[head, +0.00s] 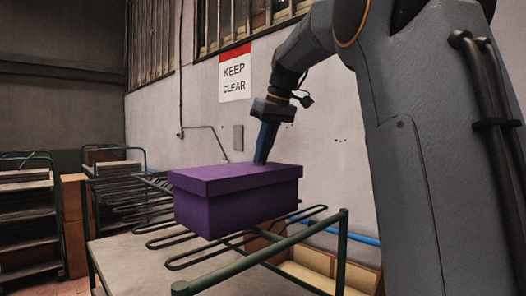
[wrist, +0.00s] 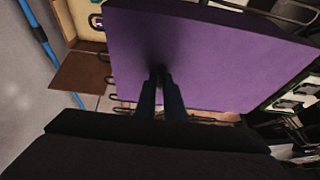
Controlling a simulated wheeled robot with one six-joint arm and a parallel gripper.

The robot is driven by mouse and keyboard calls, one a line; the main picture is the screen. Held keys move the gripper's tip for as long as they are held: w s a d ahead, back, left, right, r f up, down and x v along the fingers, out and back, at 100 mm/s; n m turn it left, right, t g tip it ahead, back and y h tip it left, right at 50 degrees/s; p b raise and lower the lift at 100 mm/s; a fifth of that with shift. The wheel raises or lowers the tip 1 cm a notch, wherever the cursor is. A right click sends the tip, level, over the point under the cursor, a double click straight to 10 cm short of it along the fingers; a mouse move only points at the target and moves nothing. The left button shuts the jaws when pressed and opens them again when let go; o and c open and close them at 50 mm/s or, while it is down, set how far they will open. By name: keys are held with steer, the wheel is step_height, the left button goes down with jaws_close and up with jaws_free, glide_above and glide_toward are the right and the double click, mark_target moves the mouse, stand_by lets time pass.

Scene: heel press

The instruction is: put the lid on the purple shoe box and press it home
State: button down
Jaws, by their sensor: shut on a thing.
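The purple shoe box (head: 245,207) rests on a green-framed stand with dark wire loops. Its purple lid (head: 232,174) sits over the top of the box, looking roughly level, with its rim overhanging the front. I cannot tell whether the lid is fully down all round. My gripper (head: 262,161) comes down from above, its fingertips at the lid's top near the far edge. In the wrist view the two fingers (wrist: 160,76) are close together against the purple lid (wrist: 225,55), shut on it. What lies between the tips is hidden.
The green-framed stand (head: 343,250) has a rail at the front right. An open wooden crate (head: 308,277) lies below. Dark racks (head: 28,205) stand at the left. A keep clear sign (head: 235,75) hangs on the wall behind. The grey stand top (head: 130,262) is bare at front left.

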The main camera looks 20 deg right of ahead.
mark_target(263, 165)
steer(key=shift+f, duration=0.3)
steer(key=shift+f, duration=0.45)
steer(key=shift+f+b, duration=0.5)
steer(key=shift+f, duration=0.35)
stand_by(2.0)
steer(key=c, duration=1.3)
jaws_free()
steer(key=shift+r, duration=0.1)
steer(key=shift+r, duration=0.1)
step_height(263, 165, up, 4)
steer(key=p, duration=0.4)
steer(key=shift+r+p, duration=0.2)
steer(key=shift+p, duration=0.15)
steer(key=shift+r+p, duration=0.5)
steer(key=shift+r, duration=0.7)
